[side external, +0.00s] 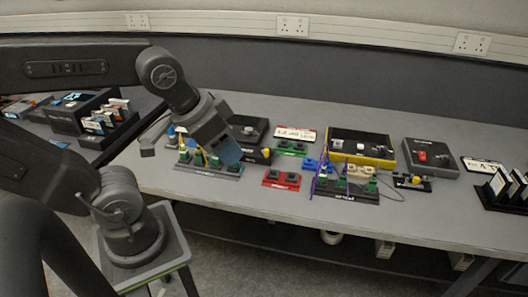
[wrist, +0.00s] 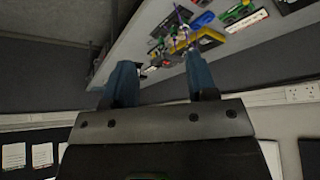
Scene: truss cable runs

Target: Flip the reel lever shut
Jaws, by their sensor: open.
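My gripper (side external: 226,153) hangs over the left part of the bench in the side view, its blue fingers pointing down near a dark base with green blocks (side external: 208,169). In the wrist view my gripper (wrist: 161,80) has its two blue fingers apart, with nothing between them. I cannot tell for certain which part is the reel lever. Candidates are small: a dark box with a red switch (side external: 423,156) at the right, and a black block with a yellow knob (side external: 414,180) in front of it. My gripper is apart from both.
A yellow-based black box (side external: 376,160) stands at the back centre. A dark base with purple cable (side external: 345,193) and a red plate (side external: 281,180) lie near the front edge. Card racks stand at the far left and right (side external: 508,188).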

